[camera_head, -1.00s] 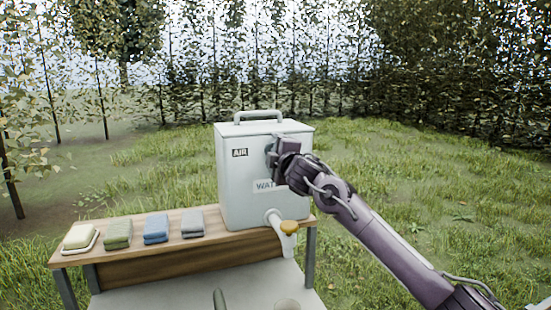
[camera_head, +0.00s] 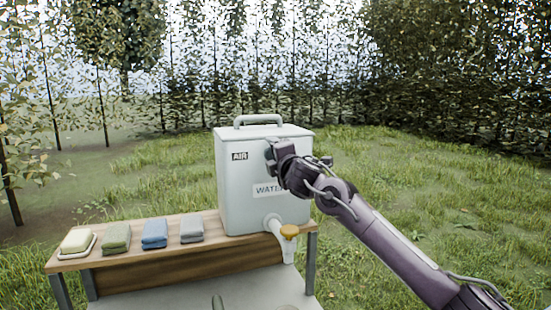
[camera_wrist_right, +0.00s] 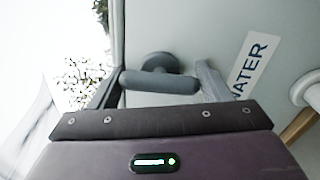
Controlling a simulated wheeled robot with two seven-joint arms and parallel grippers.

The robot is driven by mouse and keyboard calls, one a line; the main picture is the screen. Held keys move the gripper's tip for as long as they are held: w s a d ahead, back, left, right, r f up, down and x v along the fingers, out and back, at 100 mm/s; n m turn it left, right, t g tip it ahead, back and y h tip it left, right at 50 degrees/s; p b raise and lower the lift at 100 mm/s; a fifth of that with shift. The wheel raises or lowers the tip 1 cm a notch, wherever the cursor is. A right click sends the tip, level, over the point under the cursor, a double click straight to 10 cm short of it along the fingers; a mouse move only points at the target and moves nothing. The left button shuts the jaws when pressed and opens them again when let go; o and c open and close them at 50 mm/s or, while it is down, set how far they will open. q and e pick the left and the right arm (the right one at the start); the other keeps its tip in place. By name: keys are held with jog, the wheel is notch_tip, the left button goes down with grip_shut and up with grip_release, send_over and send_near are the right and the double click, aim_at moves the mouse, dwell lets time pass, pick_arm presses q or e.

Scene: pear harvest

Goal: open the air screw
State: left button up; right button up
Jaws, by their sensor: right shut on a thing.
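The white water tank (camera_head: 240,185) stands on the wooden shelf, with an "AIR" label (camera_head: 240,156) at its upper left and a "WATER" label (camera_head: 268,190) lower down. The air screw (camera_wrist_right: 160,82) is a grey crossbar on a round base on the tank's front, seen in the right wrist view. My right gripper (camera_head: 270,150) is at the tank's upper front, right of the "AIR" label. Its fingers (camera_wrist_right: 160,88) are shut on the two ends of the crossbar. In the head view the gripper hides the screw. My left gripper is not in view.
Grass is open to the right.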

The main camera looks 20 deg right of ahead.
jog(key=shift+a+f, duration=0.1)
jog(key=shift+f, duration=0.05)
jog(key=o, duration=0.9)
jog(key=shift+s, duration=0.2)
jog(key=s+b, duration=0.2)
jog(key=s, duration=0.5)
jog(key=shift+s+b, duration=0.25)
jog(key=shift+b, duration=0.1)
